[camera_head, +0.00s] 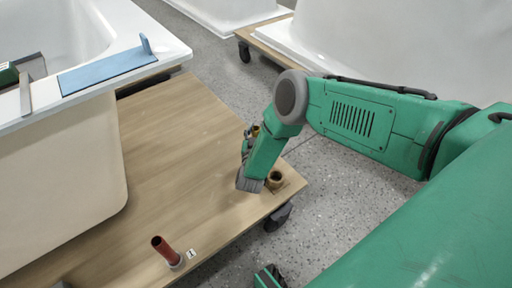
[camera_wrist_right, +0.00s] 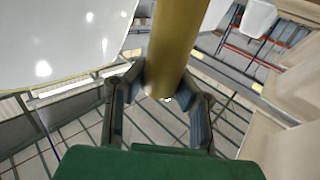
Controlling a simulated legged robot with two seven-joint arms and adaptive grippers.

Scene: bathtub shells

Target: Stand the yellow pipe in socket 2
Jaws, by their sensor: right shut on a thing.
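The yellow pipe (camera_wrist_right: 177,40) stands between the fingers of my right gripper (camera_wrist_right: 160,95) in the wrist view, and the gripper is shut on it. In the head view, my right gripper (camera_head: 248,147) is mostly hidden by my wrist above the board, and only a small golden bit of the pipe (camera_head: 255,130) shows. A brown, open-topped round piece (camera_head: 275,179) stands at the board's right corner, next to my wrist. It may be a socket; no number on it is readable.
A red pipe (camera_head: 165,250) stands upright and tilted in the picture beside a label "1" (camera_head: 191,254). The wooden board (camera_head: 180,150) is otherwise clear in the middle. A white tub (camera_head: 60,160) bears a blue tool (camera_head: 108,70). Another white tub (camera_head: 400,45) stands behind my arm.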

